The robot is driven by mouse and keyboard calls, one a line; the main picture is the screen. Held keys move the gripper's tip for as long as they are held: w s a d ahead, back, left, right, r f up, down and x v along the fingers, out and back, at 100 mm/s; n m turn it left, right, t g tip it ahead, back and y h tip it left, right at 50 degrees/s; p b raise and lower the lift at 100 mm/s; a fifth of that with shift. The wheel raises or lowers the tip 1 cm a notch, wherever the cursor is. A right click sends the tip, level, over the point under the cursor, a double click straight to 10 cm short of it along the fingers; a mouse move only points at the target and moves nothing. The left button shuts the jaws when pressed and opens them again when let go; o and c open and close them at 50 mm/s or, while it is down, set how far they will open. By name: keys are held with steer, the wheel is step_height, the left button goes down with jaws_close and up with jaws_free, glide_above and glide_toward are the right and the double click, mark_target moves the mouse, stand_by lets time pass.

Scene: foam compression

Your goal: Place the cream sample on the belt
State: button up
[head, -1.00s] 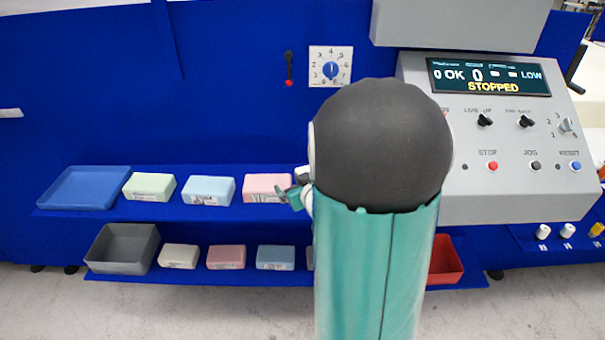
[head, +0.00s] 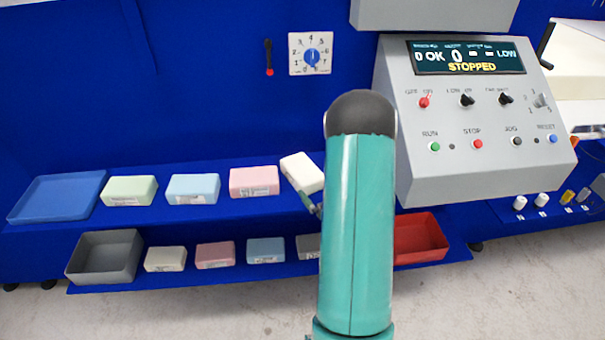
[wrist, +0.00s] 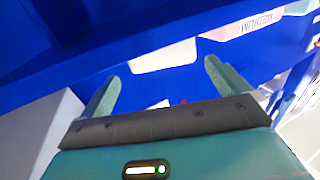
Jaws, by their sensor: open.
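A cream block (head: 302,172) sits turned at an angle on the upper blue shelf, right of the pink block. A smaller cream block (head: 165,259) lies on the lower shelf. My gripper (head: 312,204) is just below and right of the upper cream block, mostly hidden behind my arm. In the wrist view my gripper (wrist: 164,82) is open and empty, its two green fingers apart. A pale block (wrist: 163,57), apparently the upper cream one, lies beyond and between the fingertips. I cannot make out the belt.
Pink (head: 254,181), blue (head: 193,189) and green (head: 129,190) blocks and a blue tray (head: 57,197) share the upper shelf. Below are a grey bin (head: 105,256), more blocks and a red bin (head: 420,239). A control panel (head: 475,115) reading STOPPED stands right.

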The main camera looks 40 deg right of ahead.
mark_target(307, 173)
steer(key=w, duration=0.2)
steer(key=w+d, duration=0.1)
steer(key=w, duration=0.5)
steer(key=shift+d+r, duration=0.1)
steer(key=shift+d, duration=0.05)
steer(key=shift+c, duration=0.2)
steer(key=c, duration=0.9)
